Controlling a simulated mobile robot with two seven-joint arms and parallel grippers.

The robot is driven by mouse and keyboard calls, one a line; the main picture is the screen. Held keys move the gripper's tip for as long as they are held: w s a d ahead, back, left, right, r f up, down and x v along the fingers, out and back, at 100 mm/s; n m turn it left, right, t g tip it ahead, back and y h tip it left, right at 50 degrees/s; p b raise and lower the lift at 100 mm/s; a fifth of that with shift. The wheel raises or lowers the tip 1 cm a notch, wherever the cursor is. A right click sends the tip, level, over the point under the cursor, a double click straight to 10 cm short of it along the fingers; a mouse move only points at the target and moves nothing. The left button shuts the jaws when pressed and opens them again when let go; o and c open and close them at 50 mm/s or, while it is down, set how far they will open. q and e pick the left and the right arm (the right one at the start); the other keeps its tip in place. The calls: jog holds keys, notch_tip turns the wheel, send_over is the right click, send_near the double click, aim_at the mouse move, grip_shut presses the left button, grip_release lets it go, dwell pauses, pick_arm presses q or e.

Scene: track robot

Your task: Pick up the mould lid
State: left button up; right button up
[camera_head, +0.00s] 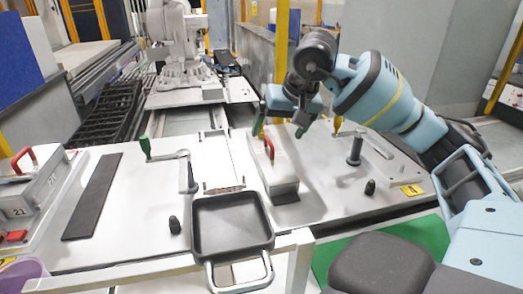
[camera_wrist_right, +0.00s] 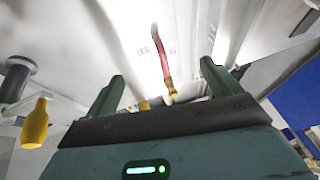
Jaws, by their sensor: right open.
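The mould lid appears to be the white block (camera_head: 282,176) with an upright red handle (camera_head: 269,147), on the white worktop right of centre in the head view. In the right wrist view the red handle (camera_wrist_right: 158,52) stands ahead of the jaws, with a yellow part near it. My right gripper (camera_head: 281,127) is open and empty, its two green fingers apart, just above and behind the lid's handle. In the wrist view the gripper's fingertips (camera_wrist_right: 163,72) lie to either side of the handle's line. My left gripper is out of view.
A black tray (camera_head: 232,227) sits at the front edge. A green-handled lever (camera_head: 146,148) and a dark post (camera_head: 355,150) stand on the worktop. Another red-handled white block (camera_head: 23,160) is at far left. A dark strip (camera_head: 92,197) lies left. A grey stool (camera_head: 384,264) is in front.

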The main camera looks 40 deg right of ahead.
aim_at(268, 151)
jog(key=shift+s, duration=0.1)
jog(key=shift+f, duration=0.3)
jog(key=shift+x, duration=0.85)
jog(key=shift+w+f, duration=0.35)
jog(key=shift+f, duration=0.1)
jog(key=x, duration=0.4)
jog(key=shift+w+d, duration=0.15)
jog(key=shift+w, duration=0.1)
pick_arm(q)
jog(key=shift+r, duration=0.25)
pick_arm(e)
jog(key=c, duration=1.3)
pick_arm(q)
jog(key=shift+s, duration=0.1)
pick_arm(e)
jog(key=shift+c, duration=0.5)
